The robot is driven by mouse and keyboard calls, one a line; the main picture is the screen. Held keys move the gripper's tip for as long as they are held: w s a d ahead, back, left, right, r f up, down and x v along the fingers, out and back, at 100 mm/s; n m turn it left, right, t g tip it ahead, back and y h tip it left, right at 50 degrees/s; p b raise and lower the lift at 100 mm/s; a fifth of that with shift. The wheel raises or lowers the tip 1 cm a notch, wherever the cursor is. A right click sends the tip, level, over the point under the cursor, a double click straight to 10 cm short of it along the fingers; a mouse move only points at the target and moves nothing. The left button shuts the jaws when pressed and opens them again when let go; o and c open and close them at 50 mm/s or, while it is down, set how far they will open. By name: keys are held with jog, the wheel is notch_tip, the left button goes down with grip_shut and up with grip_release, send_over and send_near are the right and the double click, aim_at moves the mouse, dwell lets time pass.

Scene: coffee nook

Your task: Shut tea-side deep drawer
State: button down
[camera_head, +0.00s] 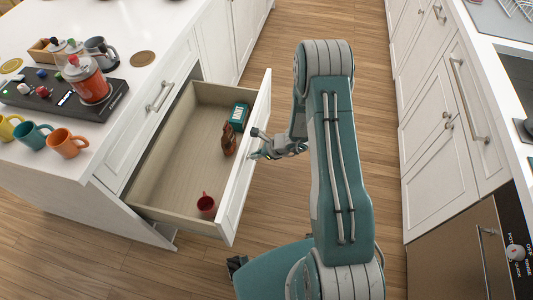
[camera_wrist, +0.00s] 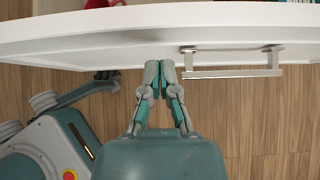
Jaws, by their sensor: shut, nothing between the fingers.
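The deep drawer (camera_head: 165,157) is pulled far out of the white island at the left. It holds a red mug (camera_head: 206,205), a brown bottle-like item (camera_head: 229,139) and a teal box (camera_head: 239,116). My gripper (camera_head: 256,144) is at the outer side of the drawer front (camera_head: 243,170). In the wrist view my gripper (camera_wrist: 159,66) has its fingertips together, at or very near the white drawer front (camera_wrist: 110,38). The bar handle (camera_wrist: 232,72) is just right of the fingertips, and the fingers are not around it. Whether the fingertips touch the panel is hard to tell.
Above the drawer is a shut shallow drawer with a bar handle (camera_head: 160,96). White cabinets (camera_head: 440,140) line the right side. Wooden floor (camera_head: 320,20) lies open between the two rows.

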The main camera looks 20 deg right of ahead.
jog(key=shift+w+a, duration=0.5)
jog(key=shift+a, duration=0.4)
